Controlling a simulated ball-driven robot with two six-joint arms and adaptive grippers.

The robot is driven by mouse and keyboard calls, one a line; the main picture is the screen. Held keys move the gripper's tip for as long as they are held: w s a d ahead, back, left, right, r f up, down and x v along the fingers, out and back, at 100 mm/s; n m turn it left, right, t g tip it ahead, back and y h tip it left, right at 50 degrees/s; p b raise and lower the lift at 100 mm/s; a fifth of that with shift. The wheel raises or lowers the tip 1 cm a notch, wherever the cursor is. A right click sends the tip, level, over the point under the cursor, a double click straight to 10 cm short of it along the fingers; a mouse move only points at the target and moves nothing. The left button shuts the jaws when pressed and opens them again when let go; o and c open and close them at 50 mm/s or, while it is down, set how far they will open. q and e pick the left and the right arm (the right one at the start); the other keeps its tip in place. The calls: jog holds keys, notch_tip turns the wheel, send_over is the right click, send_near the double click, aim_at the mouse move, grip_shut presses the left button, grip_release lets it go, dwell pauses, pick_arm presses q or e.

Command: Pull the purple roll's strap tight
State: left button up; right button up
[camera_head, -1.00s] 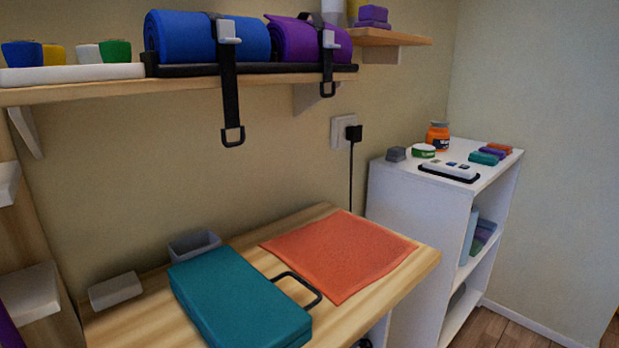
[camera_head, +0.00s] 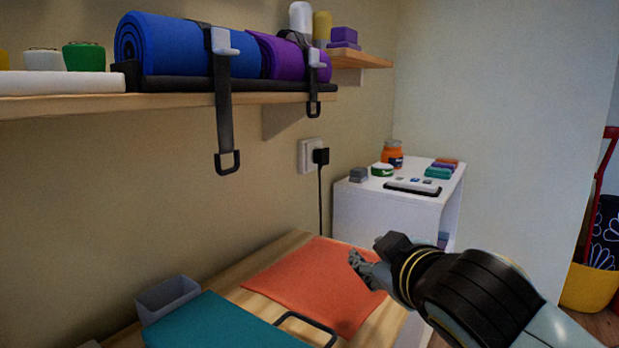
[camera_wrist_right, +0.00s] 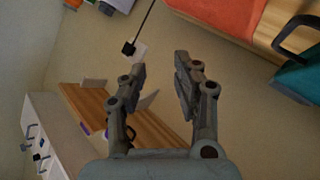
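The purple roll (camera_head: 287,62) lies on the wall shelf beside the blue roll (camera_head: 165,45) in the head view. Its dark strap (camera_head: 313,88) passes over it through a grey buckle (camera_head: 317,58). My left gripper is in neither view.
A second strap (camera_head: 223,110) hangs from the blue roll. A black plug (camera_head: 321,156) with a cord is on the wall. A white cabinet (camera_head: 380,215) stands at right.

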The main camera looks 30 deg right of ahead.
jog(key=w+r+n+t, duration=0.2)
jog(key=w+r+t, duration=0.2)
jog(key=r, duration=0.4)
jog(key=n+t, duration=0.2)
jog(key=t, duration=0.1)
send_near(312, 117)
jog(key=shift+t, duration=0.3)
jog(key=p+x, duration=0.2)
jog(key=x, duration=0.5)
jog(key=shift+w+d, duration=0.1)
jog(key=shift+w, duration=0.1)
jog(key=shift+w+d+y, duration=0.1)
jog(key=shift+w+y, duration=0.2)
jog(key=shift+w, duration=0.25)
grip_shut()
